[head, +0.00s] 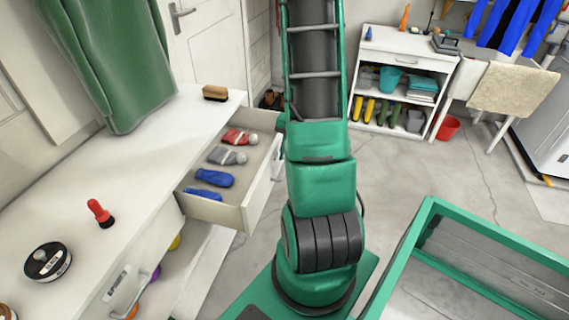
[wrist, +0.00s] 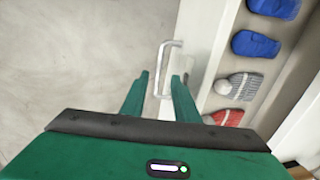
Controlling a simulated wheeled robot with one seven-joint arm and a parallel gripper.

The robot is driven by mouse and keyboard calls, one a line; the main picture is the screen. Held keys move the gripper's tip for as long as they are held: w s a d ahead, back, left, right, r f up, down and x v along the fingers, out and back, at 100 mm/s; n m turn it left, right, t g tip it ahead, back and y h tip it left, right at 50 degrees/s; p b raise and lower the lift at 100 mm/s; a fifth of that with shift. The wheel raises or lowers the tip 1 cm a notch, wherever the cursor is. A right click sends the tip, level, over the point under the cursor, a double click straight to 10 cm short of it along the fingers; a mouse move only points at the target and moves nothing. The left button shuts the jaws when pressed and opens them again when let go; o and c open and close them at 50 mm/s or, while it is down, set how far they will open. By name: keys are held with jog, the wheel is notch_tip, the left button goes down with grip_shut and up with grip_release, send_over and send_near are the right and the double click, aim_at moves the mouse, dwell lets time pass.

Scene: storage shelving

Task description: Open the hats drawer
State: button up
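The hats drawer (head: 227,214) is pulled out from the white cabinet at the left of the head view. It holds knit hats: a red one (head: 238,137), a grey one (head: 228,156) and two blue ones (head: 214,177). In the wrist view the drawer's front panel (wrist: 206,50) carries a metal handle (wrist: 166,65). My gripper (wrist: 160,77) is open there, with a finger on each side of the handle and visible gaps; contact cannot be told.
Another drawer front with a handle (head: 130,292) is at the lower left. A brush (head: 215,93), a red-handled brush (head: 100,213) and a round tin (head: 47,262) lie on the white countertop. A green-framed cart (head: 412,238) stands at right. Floor beyond the drawer is clear.

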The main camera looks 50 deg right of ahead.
jog(key=r, duration=0.5)
jog(key=shift+s+d, duration=0.2)
jog(key=shift+s, duration=0.15)
jog(key=s+a+r+n+g, duration=0.1)
jog(key=s+a+r+n, duration=0.2)
jog(key=s+a+r, duration=0.4)
jog(key=s+a+r+n+g, duration=0.1)
jog(key=s+a+r+n, duration=0.3)
jog(key=a+r, duration=0.6)
jog(key=s+a, duration=0.2)
jog(key=a, duration=0.1)
jog(key=shift+s+a+h, duration=0.15)
jog(key=shift+s+h, duration=0.15)
jog(key=shift+s, duration=0.05)
